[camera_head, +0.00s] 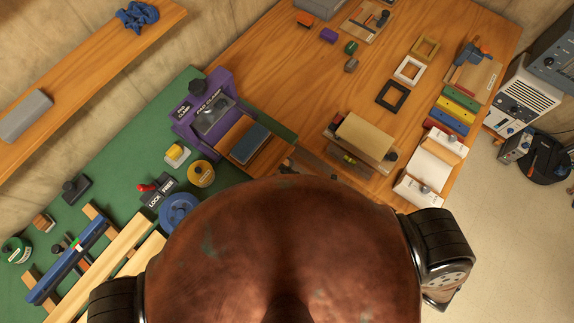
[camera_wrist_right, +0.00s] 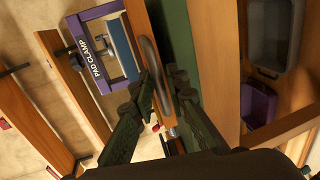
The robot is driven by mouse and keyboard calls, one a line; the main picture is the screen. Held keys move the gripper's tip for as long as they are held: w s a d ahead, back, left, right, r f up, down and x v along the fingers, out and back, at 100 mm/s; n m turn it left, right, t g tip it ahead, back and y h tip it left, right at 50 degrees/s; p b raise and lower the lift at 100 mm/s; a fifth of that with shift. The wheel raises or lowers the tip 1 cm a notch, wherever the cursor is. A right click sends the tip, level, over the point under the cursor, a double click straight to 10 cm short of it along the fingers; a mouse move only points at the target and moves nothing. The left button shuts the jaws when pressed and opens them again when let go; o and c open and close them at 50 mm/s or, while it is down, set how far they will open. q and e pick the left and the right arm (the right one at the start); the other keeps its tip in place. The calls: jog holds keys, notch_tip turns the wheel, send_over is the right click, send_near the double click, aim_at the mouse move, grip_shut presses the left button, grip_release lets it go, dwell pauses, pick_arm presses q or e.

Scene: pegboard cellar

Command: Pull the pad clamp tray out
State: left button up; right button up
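The purple pad clamp (camera_head: 184,122) stands on the green bench top in the head view. Its wooden tray (camera_head: 229,137), with a blue pad on it, lies at the clamp's lower-right side. In the right wrist view the clamp frame (camera_wrist_right: 90,62) bears the label PAD CLAMP, and the blue pad (camera_wrist_right: 121,45) shows beside a wooden board. A long grey handle-like bar (camera_wrist_right: 147,55) stands in front of that board. My right gripper (camera_wrist_right: 163,77) is open, its fingertips close to the bar; contact cannot be told. My left gripper is not in view.
A wooden block fixture (camera_head: 365,138) stands right of my right gripper. A yellow tape roll (camera_head: 201,174), a blue ring (camera_head: 179,212) and a lock/free lever (camera_head: 157,190) lie left. Coloured bars (camera_head: 455,108) and frames lie farther right. My body hides the near bench.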

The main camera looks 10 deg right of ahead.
jog(key=v, duration=1.2)
dwell(0.5)
